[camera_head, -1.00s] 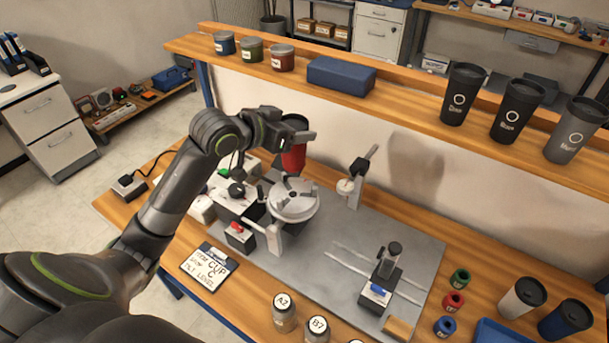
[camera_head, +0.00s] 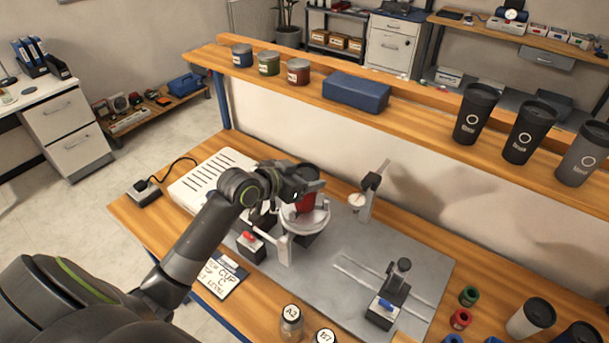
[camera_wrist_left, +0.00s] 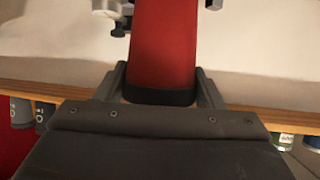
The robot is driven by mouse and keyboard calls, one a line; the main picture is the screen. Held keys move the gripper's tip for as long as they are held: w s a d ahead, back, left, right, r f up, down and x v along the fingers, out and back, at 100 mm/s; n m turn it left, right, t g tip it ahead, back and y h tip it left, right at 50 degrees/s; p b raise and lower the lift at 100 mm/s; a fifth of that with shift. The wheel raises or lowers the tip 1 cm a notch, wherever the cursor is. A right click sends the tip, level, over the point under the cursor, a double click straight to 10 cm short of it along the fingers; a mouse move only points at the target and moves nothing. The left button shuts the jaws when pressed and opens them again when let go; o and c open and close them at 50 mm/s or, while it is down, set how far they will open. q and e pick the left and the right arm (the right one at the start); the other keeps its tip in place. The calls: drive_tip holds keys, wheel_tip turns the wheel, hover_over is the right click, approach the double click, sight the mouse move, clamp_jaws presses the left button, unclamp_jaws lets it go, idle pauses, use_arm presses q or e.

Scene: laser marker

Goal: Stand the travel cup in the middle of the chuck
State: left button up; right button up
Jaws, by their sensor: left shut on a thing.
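The red travel cup (camera_head: 306,204) with a dark lid is upright in my left gripper (camera_head: 308,188), at the round grey chuck (camera_head: 318,220). The cup's lower end is over the chuck's middle; I cannot tell whether it touches the chuck face. In the left wrist view the red cup (camera_wrist_left: 163,45) fills the space between the two fingers, which are shut on it near its dark end. My left arm covers part of the cup and the chuck's left side. My right gripper is not in view.
A post with a white dial (camera_head: 358,200) stands right of the chuck. A small black stand (camera_head: 397,280) is on the grey plate (camera_head: 345,290). A sign card (camera_head: 222,275) lies in front. The shelf (camera_head: 420,125) with cups and jars runs behind.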

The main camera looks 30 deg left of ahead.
use_arm(q)
drive_tip(key=shift+f, duration=0.2)
drive_tip(key=o, duration=0.7)
drive_tip(key=shift+r, duration=0.1)
drive_tip(key=shift+r, duration=0.2)
drive_tip(key=shift+s, duration=0.2)
drive_tip(key=shift+b+v, duration=0.5)
drive_tip(key=shift+v, duration=5.3)
